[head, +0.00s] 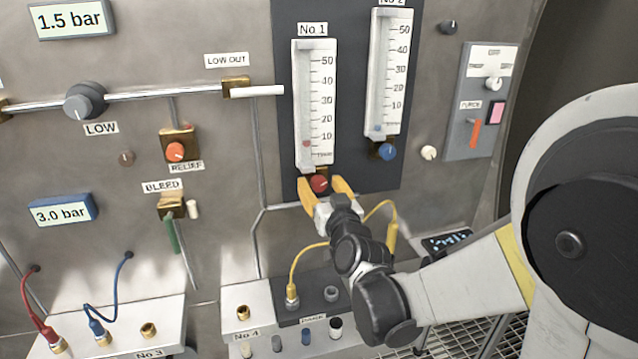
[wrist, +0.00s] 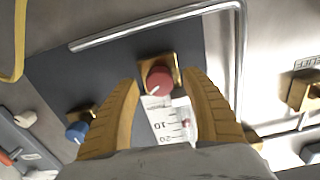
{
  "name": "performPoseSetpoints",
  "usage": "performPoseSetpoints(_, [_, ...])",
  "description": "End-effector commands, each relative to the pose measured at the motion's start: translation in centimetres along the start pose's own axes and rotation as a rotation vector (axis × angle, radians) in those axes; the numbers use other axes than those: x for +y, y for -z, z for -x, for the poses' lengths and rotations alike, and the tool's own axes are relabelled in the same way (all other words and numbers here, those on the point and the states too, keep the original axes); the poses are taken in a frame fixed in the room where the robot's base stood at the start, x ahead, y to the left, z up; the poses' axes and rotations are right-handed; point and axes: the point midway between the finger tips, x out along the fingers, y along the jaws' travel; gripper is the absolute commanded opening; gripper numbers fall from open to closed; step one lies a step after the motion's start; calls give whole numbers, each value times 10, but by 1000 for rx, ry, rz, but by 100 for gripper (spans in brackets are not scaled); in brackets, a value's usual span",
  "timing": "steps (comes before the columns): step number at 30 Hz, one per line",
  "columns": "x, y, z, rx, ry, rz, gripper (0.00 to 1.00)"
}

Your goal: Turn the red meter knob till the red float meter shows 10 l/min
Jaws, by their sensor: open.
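The red meter knob (head: 319,184) sits on a brass block below the No.1 float meter (head: 314,110). The red float (head: 306,143) stands a little below the 10 mark. My gripper (head: 322,186) is open, with one yellow finger on each side of the red knob. In the wrist view the red knob (wrist: 159,79) lies between the two fingertips (wrist: 161,82), with visible gaps on both sides. Its pale pointer line shows on its face. The red float (wrist: 186,123) also shows there, near the 10 label.
The No.2 meter (head: 388,75) and its blue knob (head: 387,151) are close on the right. A yellow cable (head: 297,258) loops below, beside my arm. A steel pipe (head: 262,190) runs to the left. An orange relief knob (head: 176,151) is further left.

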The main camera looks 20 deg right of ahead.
Motion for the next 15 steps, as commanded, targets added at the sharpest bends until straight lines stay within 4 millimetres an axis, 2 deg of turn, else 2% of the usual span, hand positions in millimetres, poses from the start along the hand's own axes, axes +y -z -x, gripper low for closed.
performPoseSetpoints(9, [0, 0, 70, 0, 0, 0, 55])
performPoseSetpoints(15, [0, 0, 101, 0, 0, 0, 55])
